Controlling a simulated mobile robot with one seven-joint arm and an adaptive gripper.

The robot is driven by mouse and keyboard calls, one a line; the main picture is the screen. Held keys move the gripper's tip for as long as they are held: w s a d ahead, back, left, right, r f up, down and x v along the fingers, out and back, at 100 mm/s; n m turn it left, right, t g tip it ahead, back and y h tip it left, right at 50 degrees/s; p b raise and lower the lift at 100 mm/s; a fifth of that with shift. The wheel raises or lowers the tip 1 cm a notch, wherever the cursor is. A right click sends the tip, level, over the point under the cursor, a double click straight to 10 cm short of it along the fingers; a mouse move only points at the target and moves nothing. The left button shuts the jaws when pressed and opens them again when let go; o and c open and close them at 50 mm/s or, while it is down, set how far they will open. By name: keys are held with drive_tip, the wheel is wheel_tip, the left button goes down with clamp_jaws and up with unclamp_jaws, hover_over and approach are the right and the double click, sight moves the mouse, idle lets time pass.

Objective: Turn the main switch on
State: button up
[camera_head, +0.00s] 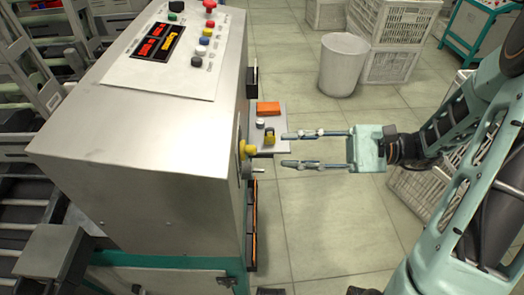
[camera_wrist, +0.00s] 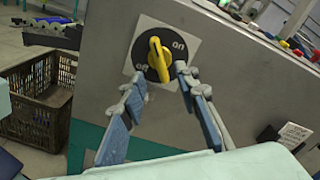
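The main switch is a yellow knob (camera_wrist: 158,60) on a black disc with a white plate on the side of the metal cabinet. In the wrist view its handle stands nearly upright, and small labels show at the upper right and lower left. In the head view the yellow knob (camera_head: 247,149) sticks out from the cabinet's right side. My gripper (camera_head: 285,149) is open and empty, level with the knob and a short gap to its right. In the wrist view my gripper's fingers (camera_wrist: 159,80) lie to either side of the knob's lower part, apart from it.
The cabinet (camera_head: 135,130) has a sloped top with coloured buttons and red displays. A small grey shelf (camera_head: 273,145) with an orange block juts out just behind the knob. A brown crate (camera_wrist: 38,105) shows at left in the wrist view. The tiled floor (camera_head: 330,230) is clear below my gripper.

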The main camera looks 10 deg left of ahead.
sight(249, 150)
drive_tip(key=a, duration=0.4)
drive_tip(key=s+a, duration=0.1)
drive_tip(key=a, duration=0.1)
drive_tip(key=shift+a+b, duration=0.35)
drive_tip(key=shift+b, duration=0.05)
clamp_jaws()
